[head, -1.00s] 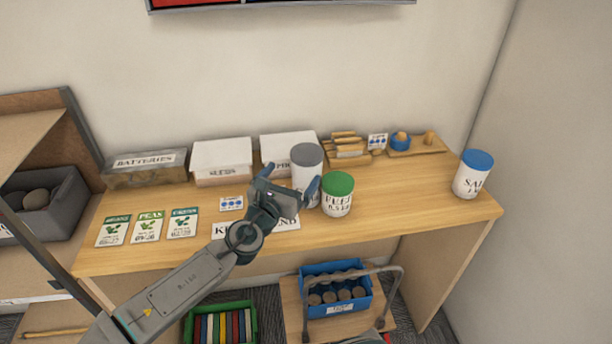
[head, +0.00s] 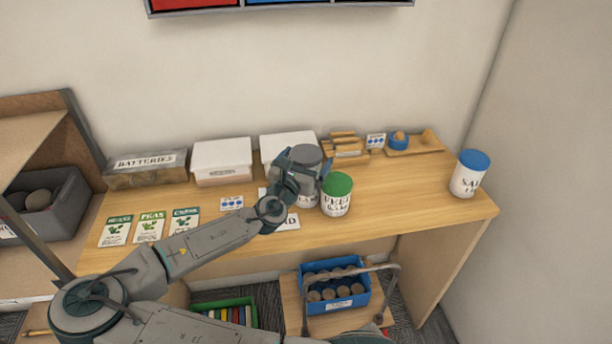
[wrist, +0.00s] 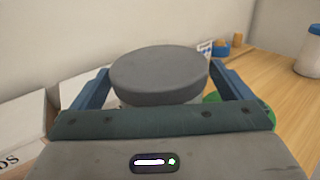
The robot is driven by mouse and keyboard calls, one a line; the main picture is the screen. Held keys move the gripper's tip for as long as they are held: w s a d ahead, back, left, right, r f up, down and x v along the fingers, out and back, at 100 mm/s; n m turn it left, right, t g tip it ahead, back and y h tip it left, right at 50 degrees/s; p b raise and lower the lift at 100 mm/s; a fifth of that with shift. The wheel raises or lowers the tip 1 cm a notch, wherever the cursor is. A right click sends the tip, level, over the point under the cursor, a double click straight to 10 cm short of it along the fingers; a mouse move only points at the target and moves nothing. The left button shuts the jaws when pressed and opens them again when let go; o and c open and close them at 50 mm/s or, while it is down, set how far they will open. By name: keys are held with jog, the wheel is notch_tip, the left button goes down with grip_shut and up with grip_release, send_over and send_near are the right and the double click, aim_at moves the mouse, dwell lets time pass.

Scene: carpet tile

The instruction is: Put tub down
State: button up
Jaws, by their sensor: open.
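A white tub with a grey lid (head: 307,156) stands upright on the wooden desk, just left of the green-lidded tub. In the wrist view its grey lid (wrist: 160,75) fills the space between my two blue fingers. My gripper (head: 308,168) is open, with one finger on each side of the tub. A small gap shows between lid and finger on each side in the wrist view. My gripper hides much of the tub's body and label in the head view.
A green-lidded tub (head: 336,194) stands close on the right. White boxes (head: 222,161) and a batteries box (head: 146,169) line the wall. Seed packets (head: 149,227) lie at left. A blue-lidded salt tub (head: 470,174) stands at the right end; desk between is clear.

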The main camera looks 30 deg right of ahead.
jog(key=c, duration=2)
jog(key=shift+w+r, duration=0.1)
jog(key=shift+r, duration=0.05)
jog(key=shift+c, duration=0.7)
